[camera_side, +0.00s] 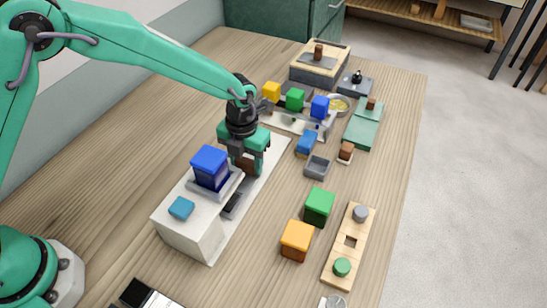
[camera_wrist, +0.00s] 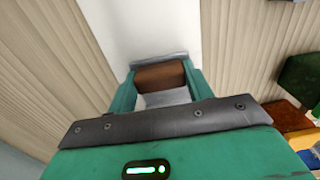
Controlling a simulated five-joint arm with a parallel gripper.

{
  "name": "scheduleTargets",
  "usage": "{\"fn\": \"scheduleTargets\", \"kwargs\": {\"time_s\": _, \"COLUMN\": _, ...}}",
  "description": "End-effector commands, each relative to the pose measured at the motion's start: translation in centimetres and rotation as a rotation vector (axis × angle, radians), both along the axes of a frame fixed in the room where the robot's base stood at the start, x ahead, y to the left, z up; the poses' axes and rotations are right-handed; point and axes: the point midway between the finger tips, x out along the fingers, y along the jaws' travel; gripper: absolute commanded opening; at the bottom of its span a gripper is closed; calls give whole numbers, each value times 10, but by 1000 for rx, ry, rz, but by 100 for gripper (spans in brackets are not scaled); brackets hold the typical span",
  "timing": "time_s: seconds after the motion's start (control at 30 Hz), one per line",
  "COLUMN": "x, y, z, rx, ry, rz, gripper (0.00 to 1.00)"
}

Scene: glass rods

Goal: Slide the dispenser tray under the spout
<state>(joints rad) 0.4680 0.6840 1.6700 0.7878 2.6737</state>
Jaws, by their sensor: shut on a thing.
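The dispenser (camera_side: 187,232) is a white box with a blue hopper (camera_side: 210,168) and a flat blue block (camera_side: 181,208) on top. A dark part (camera_side: 232,205), perhaps the spout, shows at its right side. A pale base plate (camera_side: 268,160) runs beyond it. My gripper (camera_side: 247,168) is low over this plate, just behind the hopper in the side view. In the wrist view, my gripper (camera_wrist: 160,85) is shut on a brown handle (camera_wrist: 160,75). A grey edge (camera_wrist: 160,57) and pale grey surface lie around it, apparently the tray, mostly hidden.
A green block (camera_side: 319,206) and an orange block (camera_side: 297,240) stand right of the plate. A small grey open box (camera_side: 316,167) is behind them. A wooden board with pegs (camera_side: 349,245) lies near the right edge. Several coloured blocks stand farther back.

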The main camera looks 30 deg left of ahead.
Motion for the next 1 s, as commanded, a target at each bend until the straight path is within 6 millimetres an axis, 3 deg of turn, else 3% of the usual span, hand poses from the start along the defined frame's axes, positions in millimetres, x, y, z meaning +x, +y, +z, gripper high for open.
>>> {"fn": "scheduleTargets", "kwargs": {"time_s": 0.2, "x": -21, "y": 0, "z": 1, "rx": 0, "ry": 0, "rz": -1, "gripper": 10}}
{"fn": "scheduleTargets", "kwargs": {"time_s": 0.57, "x": -27, "y": 0, "z": 1, "rx": 3, "ry": 6, "rz": -2, "gripper": 10}}
{"fn": "scheduleTargets", "kwargs": {"time_s": 0.6, "x": -27, "y": 0, "z": 1, "rx": 3, "ry": 5, "rz": -2, "gripper": 57}}
{"fn": "scheduleTargets", "kwargs": {"time_s": 0.67, "x": -27, "y": 0, "z": 1, "rx": 3, "ry": 5, "rz": -2, "gripper": 68}}
{"fn": "scheduleTargets", "kwargs": {"time_s": 0.7, "x": -26, "y": 0, "z": 1, "rx": 2, "ry": 4, "rz": -2, "gripper": 73}}
{"fn": "scheduleTargets", "kwargs": {"time_s": 1.0, "x": -25, "y": 0, "z": 1, "rx": 0, "ry": 1, "rz": 0, "gripper": 73}}
